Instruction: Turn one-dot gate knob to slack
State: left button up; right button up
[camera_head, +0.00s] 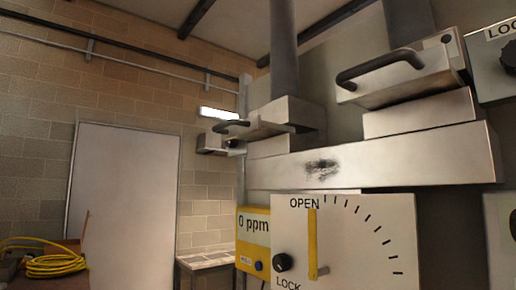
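A white dial panel (370,260) stands at the lower right, with OPEN printed at its top and LOCK at its lower left. A yellow pointer (312,240) on it stands upright, its tip by OPEN, and tick marks curve to the right. A black knob (283,262) sits on the panel just above LOCK. A second black knob (509,57) shows on a panel cut off at the top right edge, with part of a LOCK label. I cannot make out a one-dot mark or the word slack. Neither of my grippers is in view.
A yellow meter (253,227) reading 0 ppm is partly behind the dial panel. Dark bar handles (380,66) (232,126) jut from grey housings above. A coiled yellow cable (52,264) lies at the lower left. A pale door-like panel (122,205) stands against the brick wall.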

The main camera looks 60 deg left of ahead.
aim_at(232, 144)
jog(key=k+j+z, duration=0.1)
jog(key=j, duration=0.35)
jog(key=k+j+z, duration=0.1)
jog(key=j, duration=0.3)
jog(key=k+j, duration=0.15)
jog(key=j, duration=0.25)
jog(key=k+j+z, duration=0.15)
jog(key=j, duration=0.25)
jog(key=k+j+z, duration=0.1)
jog(key=j, duration=0.35)
